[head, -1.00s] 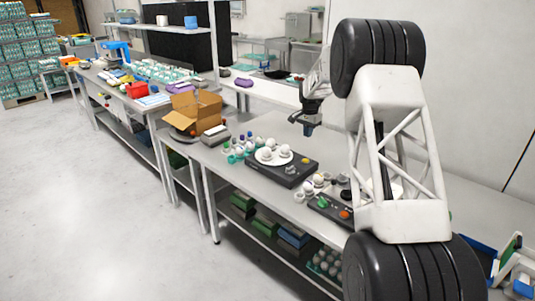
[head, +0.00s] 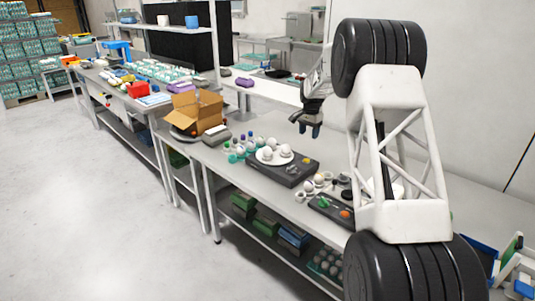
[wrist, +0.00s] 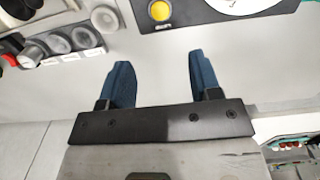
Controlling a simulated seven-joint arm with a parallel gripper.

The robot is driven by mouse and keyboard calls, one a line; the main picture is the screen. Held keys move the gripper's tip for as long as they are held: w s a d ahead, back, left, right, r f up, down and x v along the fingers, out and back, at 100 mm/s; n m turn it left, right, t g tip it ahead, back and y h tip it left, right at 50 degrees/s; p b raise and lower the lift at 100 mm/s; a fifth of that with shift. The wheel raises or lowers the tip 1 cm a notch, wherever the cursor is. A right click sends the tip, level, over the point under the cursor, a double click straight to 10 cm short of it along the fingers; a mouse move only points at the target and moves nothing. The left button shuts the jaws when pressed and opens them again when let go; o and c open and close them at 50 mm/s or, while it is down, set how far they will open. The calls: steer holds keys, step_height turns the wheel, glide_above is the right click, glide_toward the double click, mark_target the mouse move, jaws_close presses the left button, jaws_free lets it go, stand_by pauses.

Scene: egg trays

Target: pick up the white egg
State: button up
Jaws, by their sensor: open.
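White eggs sit on the round white plate (head: 262,161) of a dark scale (head: 288,178) in the head view; one white egg (head: 267,154) is at the left and another (head: 285,151) at the right. I cannot tell which is the task's egg. My gripper (head: 310,131) hangs above the bench, behind and to the right of the scale. In the wrist view my gripper (wrist: 158,68) has its blue fingers apart with nothing between them. The plate's edge (wrist: 238,6) shows at the top there, with the eggs out of frame.
Small cups with pale round items (head: 318,180) stand right of the scale, near a dark box with green and orange buttons (head: 330,208). Teal cups (head: 236,152) and an open cardboard box (head: 195,110) are to the left. The bench behind the scale is clear.

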steer(key=shift+o, duration=1.4)
steer(key=m, duration=1.2)
glide_toward(267, 158)
steer(key=shift+w+r, duration=0.7)
steer(key=shift+f, duration=1.3)
steer(key=shift+s+d+f, duration=0.1)
steer(key=shift+f, duration=2.5)
